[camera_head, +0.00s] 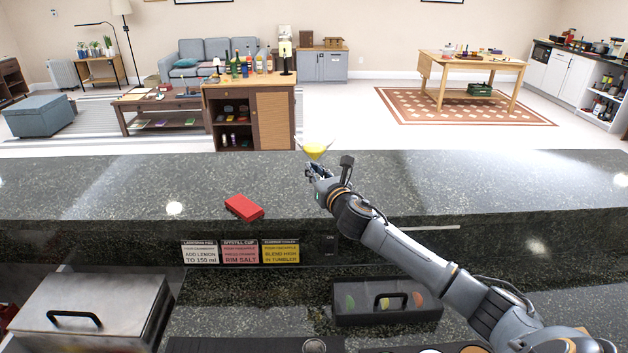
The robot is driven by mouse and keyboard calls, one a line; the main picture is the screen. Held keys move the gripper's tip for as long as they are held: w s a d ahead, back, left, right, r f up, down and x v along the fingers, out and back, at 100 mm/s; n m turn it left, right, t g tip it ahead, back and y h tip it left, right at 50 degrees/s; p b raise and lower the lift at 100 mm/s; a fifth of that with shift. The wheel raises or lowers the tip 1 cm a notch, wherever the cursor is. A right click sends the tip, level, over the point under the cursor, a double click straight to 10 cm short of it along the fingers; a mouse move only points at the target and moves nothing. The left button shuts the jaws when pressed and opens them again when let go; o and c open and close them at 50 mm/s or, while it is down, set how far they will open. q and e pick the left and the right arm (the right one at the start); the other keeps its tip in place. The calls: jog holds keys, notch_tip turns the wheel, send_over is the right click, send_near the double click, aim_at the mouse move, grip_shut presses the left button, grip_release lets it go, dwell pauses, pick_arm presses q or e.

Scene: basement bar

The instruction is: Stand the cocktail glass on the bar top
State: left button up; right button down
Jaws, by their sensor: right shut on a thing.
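The cocktail glass (315,150) has a clear wide bowl with yellow liquid in it. It looks upright, over the far part of the dark speckled bar top (480,185). My right gripper (313,172) is shut on the glass below its bowl. The gripper hides the stem and foot, so I cannot tell whether the foot touches the bar top. My left gripper is not in view.
A red box (244,207) lies on the bar top left of my right gripper. Recipe cards (240,252) are on the bar's near face. A metal bin (90,308) and a dark lidded box (388,302) stand on the lower counter. The bar top right of my arm is clear.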

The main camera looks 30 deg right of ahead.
jog(key=shift+w+d+f, duration=0.25)
jog(key=shift+w+f, duration=0.05)
jog(key=shift+f, duration=0.2)
notch_tip(320, 180, down, 2)
jog(key=shift+f+p, duration=0.1)
jog(key=shift+p, duration=0.2)
jog(key=shift+f, duration=0.4)
jog(key=shift+f, duration=0.1)
jog(key=c, duration=1.9)
grip_release()
jog(key=shift+f, duration=0.1)
jog(key=o, duration=0.5)
